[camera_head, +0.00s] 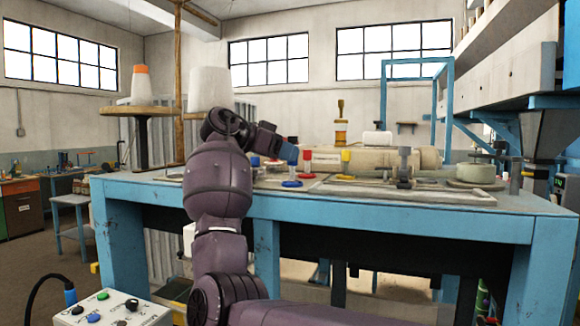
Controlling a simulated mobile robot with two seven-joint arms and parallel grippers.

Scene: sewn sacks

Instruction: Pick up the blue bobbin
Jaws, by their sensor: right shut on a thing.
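The blue bobbin (291,183) is upright at the table's front left, its round blue base low and its blue top at my right gripper's tip. My right gripper (277,147) reaches in from the left over the table and is shut on the bobbin's upper part. The fingers and arm hide part of it. I cannot tell whether its base touches the surface. My left gripper is not in view.
A red bobbin (306,176) and a yellow bobbin (346,157) stand just to the right on the blue-framed table (400,220). A grey clamp-like object (404,168) and a round pot (475,173) are further right. A pale roll (375,158) lies behind.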

